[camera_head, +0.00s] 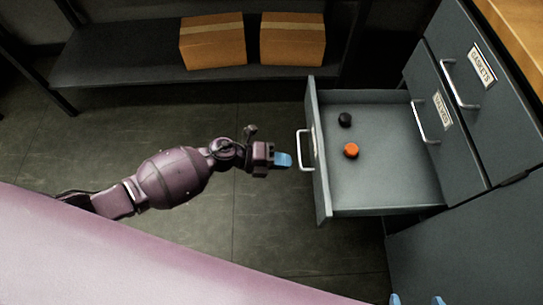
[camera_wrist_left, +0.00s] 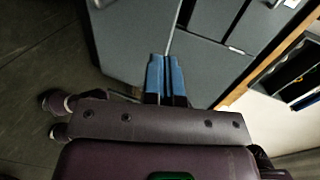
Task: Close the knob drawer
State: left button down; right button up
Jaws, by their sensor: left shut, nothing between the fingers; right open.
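The knob drawer (camera_head: 375,190) is pulled open from the grey cabinet. A black knob (camera_head: 345,120) and an orange knob (camera_head: 351,151) lie in it. Its front carries a pale bar handle (camera_head: 306,149). My left gripper (camera_head: 283,160) is shut and empty, just left of the handle, with a small gap seen from above. Its blue fingertips are pressed together in the left wrist view (camera_wrist_left: 165,75). My right gripper (camera_head: 416,300) shows only as two blue fingertips, apart, at the bottom edge; the rest of it is hidden.
Two closed drawers with labels and bar handles, one marked gaskets (camera_head: 465,75), are in the cabinet beside the open drawer. Two cardboard boxes (camera_head: 212,42) (camera_head: 292,40) stand on a dark shelf (camera_head: 120,65) at the back. The floor left of the drawer is clear.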

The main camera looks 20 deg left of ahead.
aim_at(320, 164)
pick_arm(q)
jog(key=x, duration=0.4)
jog(key=b+x, duration=0.1)
jog(key=x, duration=0.1)
jog(key=shift+d+r, duration=0.3)
jog(key=shift+d, duration=0.05)
jog(key=shift+w+d, duration=0.25)
jog(key=shift+d, duration=0.3)
jog(key=shift+r, duration=0.1)
jog(key=shift+d, duration=0.15)
